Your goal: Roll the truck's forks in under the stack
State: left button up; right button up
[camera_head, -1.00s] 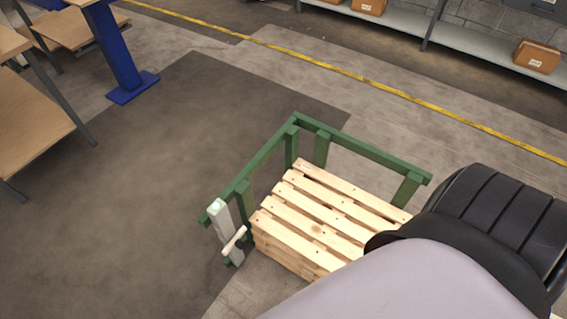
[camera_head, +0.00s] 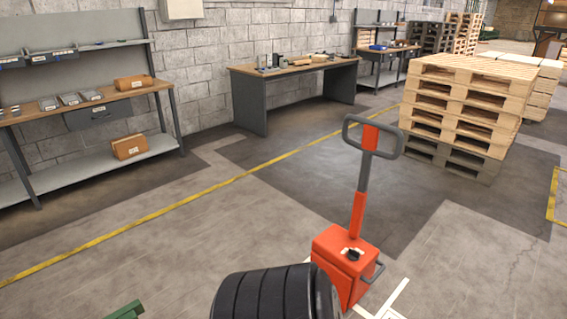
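A red pallet truck stands on the floor at the lower middle, with its body (camera_head: 340,258) partly behind my dark ribbed arm part. Its upright grey and red tiller ends in a grey loop handle (camera_head: 397,143). I cannot make out its forks. A stack of light wooden pallets (camera_head: 465,100) stands farther back at the right, with a greyer pallet (camera_head: 450,160) at the bottom. Floor shows between the truck and the stack. Neither of my grippers is in view, and nothing is seen touching the handle.
A grey workbench (camera_head: 295,92) stands along the block wall. A shelf bench (camera_head: 90,105) with boxes is at the left. A yellow line (camera_head: 190,205) crosses the floor. More pallets (camera_head: 545,85) stand behind the stack. A green frame corner (camera_head: 127,311) shows at the bottom edge.

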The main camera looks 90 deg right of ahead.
aim_at(333, 243)
jog(key=k+l+z, duration=0.1)
jog(key=z, duration=3.3)
jog(key=l, duration=0.1)
